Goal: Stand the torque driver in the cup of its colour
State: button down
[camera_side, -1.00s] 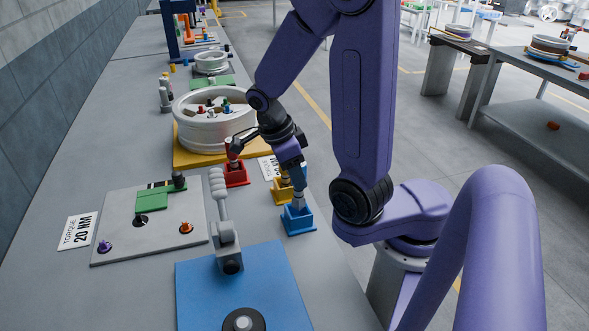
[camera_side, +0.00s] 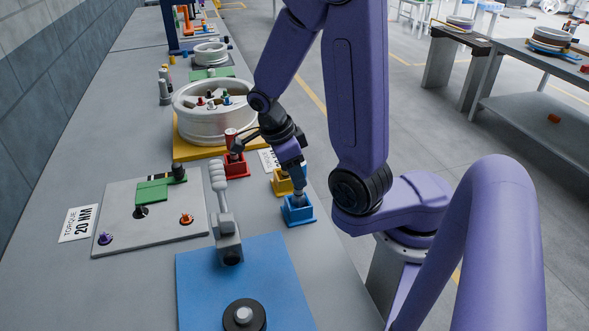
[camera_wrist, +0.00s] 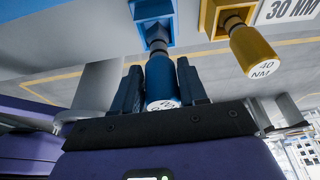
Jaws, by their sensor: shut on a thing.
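The blue torque driver (camera_wrist: 160,80) is between the two fingers of my gripper (camera_wrist: 161,82), which is shut on it. Its grey shaft runs to the blue cup (camera_wrist: 170,8) and its tip is at or inside the opening; the depth is hidden. In the side view the blue cup (camera_side: 298,211) is at the front of the row of cups, under my gripper (camera_side: 297,170). The driver's handle is largely hidden there by the gripper. The white label on its end is only partly visible in the wrist view.
A yellow driver (camera_wrist: 252,50) marked 40 NM stands in the yellow cup (camera_side: 281,187), close beside. A red cup (camera_side: 236,168) holds a red driver (camera_side: 231,139).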

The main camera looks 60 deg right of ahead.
aim_at(298, 200)
jog(key=shift+f, duration=1.35)
dwell(0.4)
jog(key=c, duration=0.5)
grip_release()
